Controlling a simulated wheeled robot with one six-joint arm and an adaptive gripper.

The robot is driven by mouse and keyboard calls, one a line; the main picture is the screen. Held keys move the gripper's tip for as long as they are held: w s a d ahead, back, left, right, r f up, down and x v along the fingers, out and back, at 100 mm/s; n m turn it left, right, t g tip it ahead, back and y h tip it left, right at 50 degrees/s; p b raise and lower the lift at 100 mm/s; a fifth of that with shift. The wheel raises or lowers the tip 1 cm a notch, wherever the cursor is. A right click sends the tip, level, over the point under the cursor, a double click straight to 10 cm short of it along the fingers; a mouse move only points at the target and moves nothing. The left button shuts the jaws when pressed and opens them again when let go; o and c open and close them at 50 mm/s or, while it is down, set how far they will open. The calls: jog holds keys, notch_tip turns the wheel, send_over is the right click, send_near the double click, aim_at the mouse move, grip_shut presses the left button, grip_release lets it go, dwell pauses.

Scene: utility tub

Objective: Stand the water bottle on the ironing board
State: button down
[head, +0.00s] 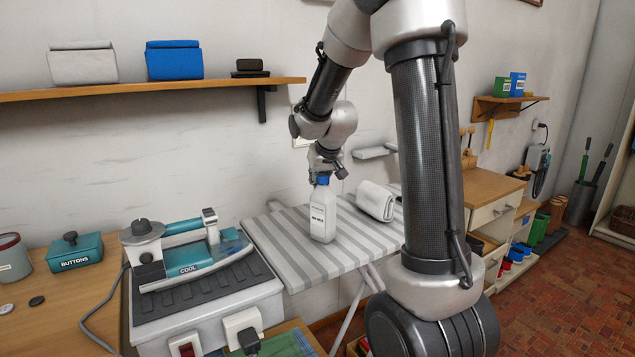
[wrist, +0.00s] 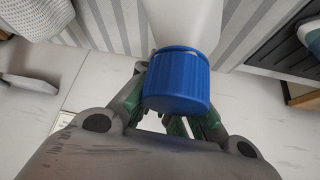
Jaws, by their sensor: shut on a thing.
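The water bottle (head: 323,215) is white with a blue cap and a printed label. It is upright over the striped ironing board (head: 285,252); I cannot tell for sure whether its base touches the cloth. My gripper (head: 323,176) is above it and shut on the bottle's top at the cap. In the wrist view, the blue cap (wrist: 178,82) sits between the fingers of my gripper (wrist: 175,118), and the white body extends beyond it over grey and white stripes. The bottle's far side is hidden.
A rolled white towel (head: 376,200) lies on the board to the bottle's right. A teal iron (head: 185,255) rests on its stand at the board's left end. A shelf (head: 150,90) with boxes hangs on the wall behind. Bare striped cloth surrounds the bottle.

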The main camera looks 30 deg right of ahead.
jog(key=c, duration=1.6)
grip_release()
jog(key=shift+f, duration=0.1)
jog(key=shift+o, duration=0.2)
notch_tip(320, 180, up, 10)
send_over(325, 176)
jog(key=shift+a+f, duration=0.1)
jog(key=s+a+f+g, duration=0.1)
jog(key=s+a, duration=0.1)
jog(key=s, duration=1.1)
jog(key=s+a+f+n+g+y, duration=0.1)
jog(key=s+a, duration=0.2)
jog(key=s, duration=1.1)
jog(key=shift+a+n+g, duration=0.3)
jog(key=shift+a, duration=0.05)
